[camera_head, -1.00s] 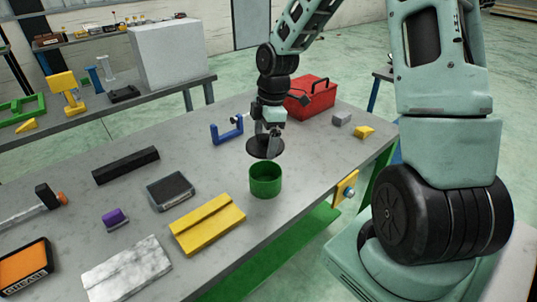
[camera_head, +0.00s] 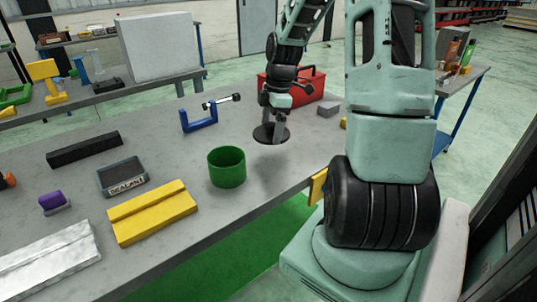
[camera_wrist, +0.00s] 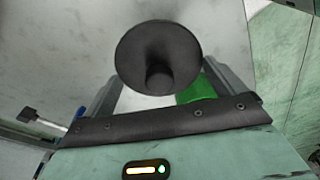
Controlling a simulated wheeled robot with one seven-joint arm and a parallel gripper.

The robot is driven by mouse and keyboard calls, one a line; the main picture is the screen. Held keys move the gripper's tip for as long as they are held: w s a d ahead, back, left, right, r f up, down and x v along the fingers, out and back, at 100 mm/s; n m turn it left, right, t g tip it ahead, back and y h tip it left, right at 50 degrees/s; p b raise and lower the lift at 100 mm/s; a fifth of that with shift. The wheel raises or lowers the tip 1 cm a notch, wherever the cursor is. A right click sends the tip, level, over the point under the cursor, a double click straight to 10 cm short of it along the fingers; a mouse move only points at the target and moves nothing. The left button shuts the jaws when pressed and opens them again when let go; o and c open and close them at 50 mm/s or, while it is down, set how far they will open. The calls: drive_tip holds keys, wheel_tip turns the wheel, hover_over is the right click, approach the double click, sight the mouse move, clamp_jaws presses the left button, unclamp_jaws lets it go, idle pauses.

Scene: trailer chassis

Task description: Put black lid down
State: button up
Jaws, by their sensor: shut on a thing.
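The black lid (camera_head: 264,134) is a round dark disc held by my gripper (camera_head: 277,134) above the grey table, to the right of the green can. In the wrist view the lid (camera_wrist: 158,50) shows its round face and central knob between the fingers of my gripper (camera_wrist: 158,85). The green can (camera_head: 227,168) stands upright and open on the table. It also shows partly behind the lid in the wrist view (camera_wrist: 197,90). The lid is apart from the can, and there is a shadow on the table below it.
A blue clamp (camera_head: 200,118) stands behind the can, and a red toolbox (camera_head: 305,84) is behind my gripper. A yellow block (camera_head: 152,212) and a sealant tray (camera_head: 122,178) lie to the left. The table (camera_head: 275,178) is bare right of the can.

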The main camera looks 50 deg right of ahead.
sight(269, 156)
wheel_tip(269, 156, down, 7)
drive_tip(key=shift+f, duration=0.15)
drive_tip(key=shift+f, duration=0.1)
idle(0.3)
drive_tip(key=o, duration=0.6)
